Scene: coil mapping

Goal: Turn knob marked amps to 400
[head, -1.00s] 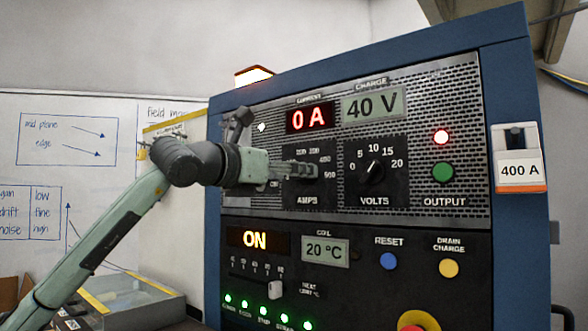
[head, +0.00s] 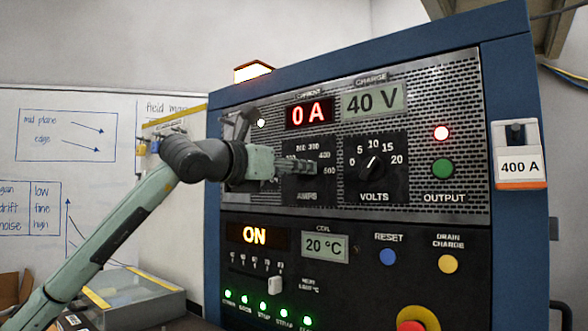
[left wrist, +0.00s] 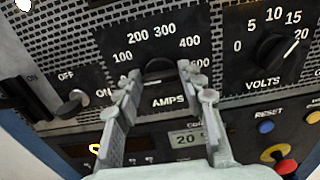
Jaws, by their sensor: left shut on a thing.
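The AMPS knob (left wrist: 158,68) is dark and sits between my finger tips in the left wrist view. Its dial (left wrist: 160,35) shows marks 100, 200, 300, 400 and one more at the right, which reads 500 in the head view. I cannot make out where the knob points. My left gripper (head: 312,167) reaches the AMPS dial from the left and is shut on the knob; it also shows in the left wrist view (left wrist: 158,80). The red current display (head: 309,114) reads 0 A. My right gripper is not in view.
The VOLTS knob (head: 373,168) is right of the AMPS dial. A toggle switch (left wrist: 72,104) is at the left. Reset (head: 388,257) and drain charge (head: 448,264) buttons and a red-yellow knob (head: 418,320) are lower. A tag (head: 519,168) reads 400 A.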

